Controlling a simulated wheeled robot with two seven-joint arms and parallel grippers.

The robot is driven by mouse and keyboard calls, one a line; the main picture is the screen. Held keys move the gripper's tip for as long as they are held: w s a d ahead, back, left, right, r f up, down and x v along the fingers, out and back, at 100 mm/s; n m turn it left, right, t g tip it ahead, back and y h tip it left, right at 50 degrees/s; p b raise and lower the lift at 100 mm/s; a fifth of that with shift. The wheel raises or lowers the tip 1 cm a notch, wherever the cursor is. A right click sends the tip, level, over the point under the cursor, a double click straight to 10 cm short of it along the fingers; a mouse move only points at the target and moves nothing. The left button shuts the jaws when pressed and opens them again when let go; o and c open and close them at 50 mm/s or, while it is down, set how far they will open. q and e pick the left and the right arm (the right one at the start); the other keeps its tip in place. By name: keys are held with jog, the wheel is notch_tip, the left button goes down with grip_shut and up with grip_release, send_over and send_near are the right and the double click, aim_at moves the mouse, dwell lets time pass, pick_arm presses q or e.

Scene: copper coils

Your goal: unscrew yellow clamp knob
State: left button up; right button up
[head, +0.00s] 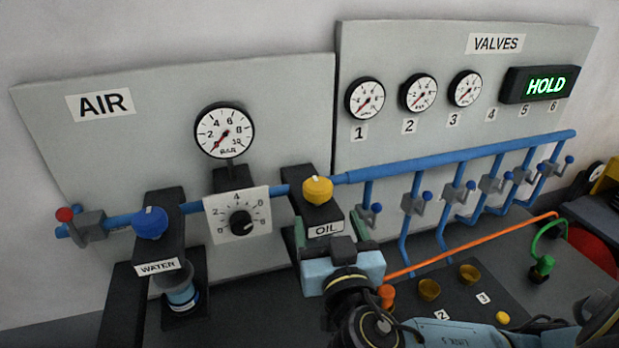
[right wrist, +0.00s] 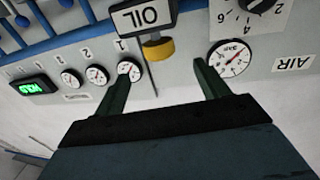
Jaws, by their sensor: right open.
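The yellow clamp knob (head: 317,189) sits on top of the black OIL block (head: 312,211) on the blue pipe. It also shows in the right wrist view (right wrist: 159,49), beside the OIL label (right wrist: 142,16). My right gripper (head: 331,228) is open and empty, in front of and below the knob in the head view. In the right wrist view its two green fingers (right wrist: 162,72) stand apart on either side of the knob's line, with the knob just past the tips. I see no contact with the knob. My left gripper is not in view.
A blue knob (head: 150,222) on the WATER block stands left, with a regulator dial (head: 238,218) between. The blue pipe (head: 450,158) with several valves runs right. An orange tube (head: 470,243) and brass cups (head: 429,290) lie right of my right gripper.

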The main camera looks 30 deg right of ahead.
aim_at(316, 184)
jog(key=x, duration=0.1)
jog(key=p+x, duration=0.1)
jog(key=x, duration=0.2)
jog(key=shift+w+d+r+p, duration=0.25)
jog(key=shift+d+p, duration=0.05)
jog(key=shift+p, duration=0.05)
jog(key=p+x, duration=0.1)
jog(key=x, duration=0.5)
jog(key=shift+f+p, duration=0.1)
jog(key=shift+p, duration=0.25)
jog(key=shift+w+d+f, duration=0.1)
jog(key=shift+w+d, duration=0.05)
jog(key=shift+w, duration=0.55)
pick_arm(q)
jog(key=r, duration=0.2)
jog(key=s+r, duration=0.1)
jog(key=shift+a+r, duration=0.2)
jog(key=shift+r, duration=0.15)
pick_arm(e)
jog(key=c, duration=1)
